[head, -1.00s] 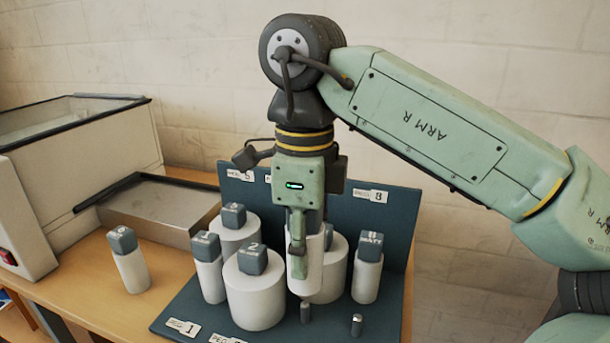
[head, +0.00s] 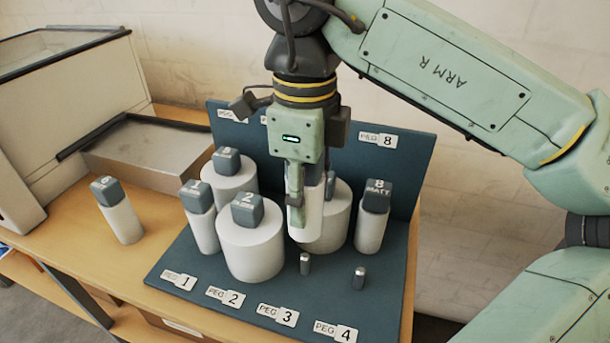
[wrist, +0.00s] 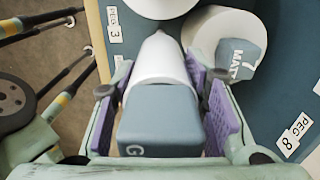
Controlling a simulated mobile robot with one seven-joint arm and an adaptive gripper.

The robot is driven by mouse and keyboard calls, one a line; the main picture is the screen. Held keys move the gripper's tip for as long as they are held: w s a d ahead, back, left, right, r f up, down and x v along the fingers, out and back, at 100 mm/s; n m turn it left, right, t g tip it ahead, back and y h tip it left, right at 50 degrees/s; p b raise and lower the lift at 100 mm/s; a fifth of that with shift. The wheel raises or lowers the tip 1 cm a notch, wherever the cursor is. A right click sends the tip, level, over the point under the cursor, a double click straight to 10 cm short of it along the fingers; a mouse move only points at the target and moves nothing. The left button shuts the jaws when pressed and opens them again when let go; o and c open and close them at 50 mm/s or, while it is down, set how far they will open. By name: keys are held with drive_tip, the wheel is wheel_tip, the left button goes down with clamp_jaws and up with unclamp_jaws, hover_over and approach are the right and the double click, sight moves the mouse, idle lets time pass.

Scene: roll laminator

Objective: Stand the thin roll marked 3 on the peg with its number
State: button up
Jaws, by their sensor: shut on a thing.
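My gripper (head: 308,200) is shut on a thin white roll (head: 309,222) with a blue-grey cap (wrist: 160,118), and holds it upright. The cap's number cannot be read in either view. In the head view the roll's lower end appears just above and behind a short metal peg (head: 305,263), with a small gap in the picture; the true distance is unclear. The plate marked PEG 3 (head: 278,314) lies in front of this peg, and also shows in the wrist view (wrist: 114,25).
The wide roll marked 2 (head: 250,245) stands left of the held roll. A wide roll (head: 335,222) marked 7 in the wrist view stands close behind. Roll 8 (head: 370,230) is to the right. The peg by PEG 4 (head: 358,278) is bare. A capped roll (head: 121,218) stands on the table.

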drive_tip(key=b, duration=0.5)
hover_over(305, 256)
drive_tip(key=shift+f, duration=3.7)
drive_tip(key=shift+f+b, duration=0.2)
drive_tip(key=shift+b, duration=0.2)
drive_tip(key=shift+f+b, duration=1.25)
drive_tip(key=shift+f, duration=0.2)
drive_tip(key=o, duration=1.2)
drive_tip(key=shift+o, duration=0.3)
drive_tip(key=shift+r, duration=0.1)
drive_tip(key=shift+r, duration=0.1)
wheel_tip(305, 256, up, 8)
drive_tip(key=p, duration=0.6)
